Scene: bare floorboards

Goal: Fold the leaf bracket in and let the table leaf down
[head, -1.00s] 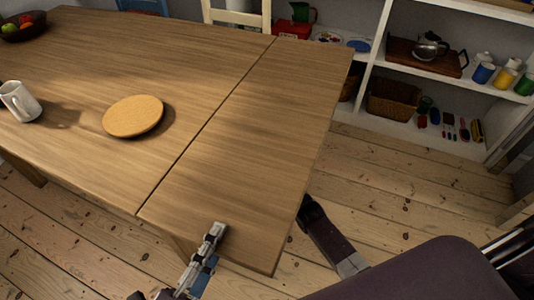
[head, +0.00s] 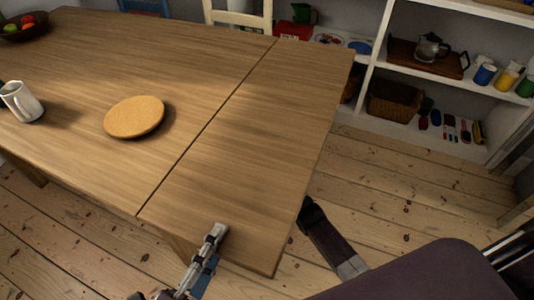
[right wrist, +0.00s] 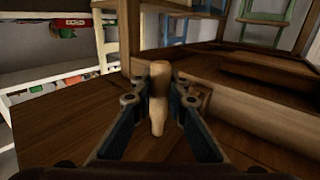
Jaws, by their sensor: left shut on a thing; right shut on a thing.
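The table leaf (head: 262,140) is up, level with the main tabletop (head: 95,60), and a thin seam runs between them. My left gripper (head: 217,233) is shut on the near edge of the leaf. My right arm reaches under the leaf's right edge, so its gripper is hidden in the head view. In the right wrist view my right gripper (right wrist: 159,102) is shut on a pale wooden peg-like knob (right wrist: 158,76), which appears to belong to the leaf bracket under the table. The rest of the bracket is hard to make out in the dim wood there.
A round cork mat (head: 134,117), a white mug (head: 20,101) and a fruit bowl (head: 24,27) stand on the main tabletop. The leaf's top is bare. White shelves (head: 410,73) stand at the back right, with open floorboards (head: 385,180) before them.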

